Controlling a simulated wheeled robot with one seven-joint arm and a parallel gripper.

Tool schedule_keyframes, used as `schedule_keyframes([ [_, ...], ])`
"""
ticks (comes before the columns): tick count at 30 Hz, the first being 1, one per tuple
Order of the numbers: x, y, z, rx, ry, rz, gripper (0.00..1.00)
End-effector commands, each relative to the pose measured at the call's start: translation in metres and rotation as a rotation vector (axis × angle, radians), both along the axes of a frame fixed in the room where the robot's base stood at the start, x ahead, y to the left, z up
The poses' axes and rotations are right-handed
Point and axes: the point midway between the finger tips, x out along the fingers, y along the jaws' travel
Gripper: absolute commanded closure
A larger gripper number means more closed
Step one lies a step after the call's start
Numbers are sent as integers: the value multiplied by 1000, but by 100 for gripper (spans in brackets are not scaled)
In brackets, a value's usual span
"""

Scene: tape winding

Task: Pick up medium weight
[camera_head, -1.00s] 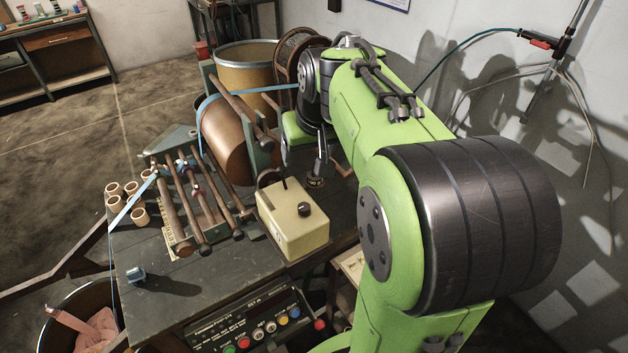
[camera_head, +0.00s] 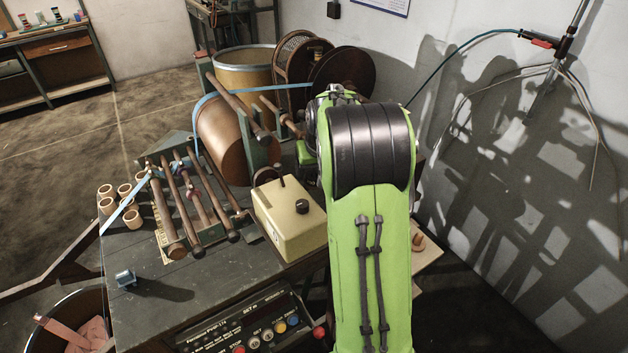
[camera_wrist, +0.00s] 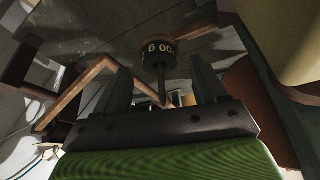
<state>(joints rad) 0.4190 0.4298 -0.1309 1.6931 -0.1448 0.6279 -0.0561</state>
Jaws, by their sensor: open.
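In the wrist view, a round dark weight (camera_wrist: 159,52) has a brownish end face, upside-down white lettering that includes "00 g", and a thin stem. I cannot tell whether it is the medium one. My gripper (camera_wrist: 160,66) is open, with its two dark fingers apart on either side of the stem and the weight's body just beyond the fingertips. No contact is visible. In the head view, my green arm hides the gripper and the weight.
The cream box (camera_head: 290,222) with a black knob stands left of my arm on the dark table (camera_head: 165,290). Roller bars (camera_head: 195,205) and a large brown roll (camera_head: 222,138) with blue tape lie further left. A light wooden board (camera_head: 428,262) shows right of my arm.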

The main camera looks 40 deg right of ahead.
Motion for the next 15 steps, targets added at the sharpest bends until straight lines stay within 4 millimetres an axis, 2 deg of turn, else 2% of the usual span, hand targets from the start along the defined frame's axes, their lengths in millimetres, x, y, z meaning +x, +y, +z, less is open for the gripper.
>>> schedule_keyframes([
  [1, 3, -1, -12, 2, 2, 0, 29],
  [3, 7, -3, -20, 1, 2, 0, 29],
  [10, 8, -3, -21, 0, -1, 0, 29],
  [11, 8, -3, -21, 0, -1, 0, 30],
  [15, 8, -3, -21, 0, 0, 0, 52],
])
